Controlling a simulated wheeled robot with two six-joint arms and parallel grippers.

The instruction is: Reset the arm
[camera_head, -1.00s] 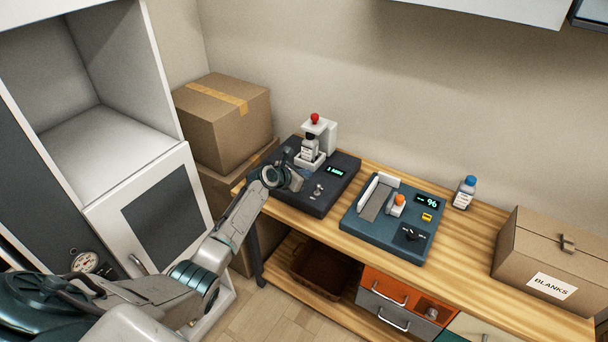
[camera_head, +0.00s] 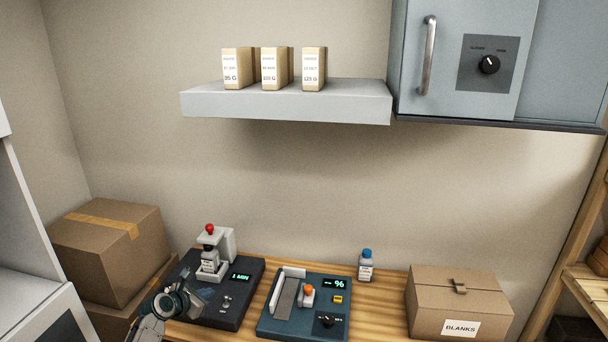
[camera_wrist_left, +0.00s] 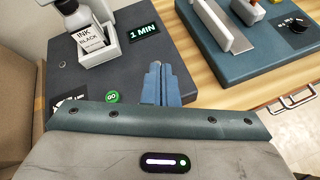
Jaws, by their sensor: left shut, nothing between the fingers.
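My left arm comes in at the bottom left of the head view, with its gripper (camera_head: 196,296) at the front left edge of the dark machine (camera_head: 238,312). In the left wrist view the blue fingers (camera_wrist_left: 161,84) are together with nothing between them, over the dark machine near its green GO button (camera_wrist_left: 112,97). The machine's display reads 1 MIN. An ink bottle labelled black (camera_wrist_left: 86,30) sits in its white holder; a red knob (camera_head: 210,228) tops the holder in the head view. My right gripper is not in view.
A blue-teal press (camera_head: 305,315) with a white plate and orange knob stands right of the dark machine. A blue-capped bottle (camera_head: 366,267) and a BLANKS box (camera_head: 460,303) stand further right. A shelf (camera_head: 290,104) holds several small boxes. Cardboard boxes (camera_head: 110,255) stand left.

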